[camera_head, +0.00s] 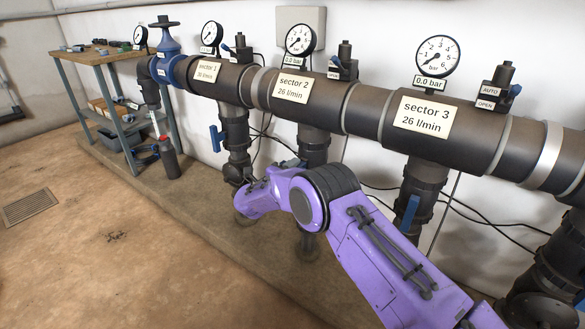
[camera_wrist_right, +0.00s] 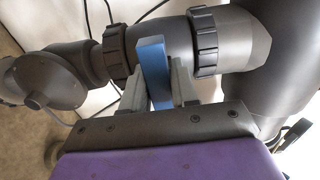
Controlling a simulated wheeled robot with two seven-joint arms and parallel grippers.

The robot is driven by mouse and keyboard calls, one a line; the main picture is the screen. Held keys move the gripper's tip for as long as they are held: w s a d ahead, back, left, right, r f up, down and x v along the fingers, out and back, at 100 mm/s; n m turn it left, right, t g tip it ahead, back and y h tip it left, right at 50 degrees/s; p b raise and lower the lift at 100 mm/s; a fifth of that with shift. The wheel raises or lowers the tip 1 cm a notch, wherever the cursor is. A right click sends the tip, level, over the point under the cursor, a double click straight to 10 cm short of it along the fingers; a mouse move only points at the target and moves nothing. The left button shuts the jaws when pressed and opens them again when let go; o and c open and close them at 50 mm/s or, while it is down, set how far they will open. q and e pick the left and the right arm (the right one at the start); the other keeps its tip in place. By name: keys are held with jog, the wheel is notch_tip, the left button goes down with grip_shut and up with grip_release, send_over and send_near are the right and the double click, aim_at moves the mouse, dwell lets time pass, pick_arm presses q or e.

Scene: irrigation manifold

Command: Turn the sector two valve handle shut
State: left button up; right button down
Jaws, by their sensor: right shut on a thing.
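The sector 2 pipe (camera_head: 313,143) drops from the main line below the "sector 2" label (camera_head: 292,84). There the handle appears to lie across the dark pipe (camera_wrist_right: 222,42), between two ribbed collars. My left gripper is not in view.
The sector 1 valve has a blue handle (camera_head: 216,139) to the left, and the sector 3 valve has one (camera_head: 409,212) to the right. Black cables (camera_head: 470,213) run along the wall. A workbench (camera_head: 98,57) stands at the far left. The brown floor (camera_head: 110,250) is mostly clear.

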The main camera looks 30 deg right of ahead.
jog(key=shift+f, duration=0.15)
dwell(0.3)
jog(key=c, duration=1)
grip_release()
jog(key=shift+o, duration=0.2)
jog(key=p+v, duration=0.1)
jog(key=v, duration=0.9)
jog(key=shift+s+a+p, duration=0.15)
jog(key=shift+a+p, duration=0.15)
jog(key=shift+p, duration=0.05)
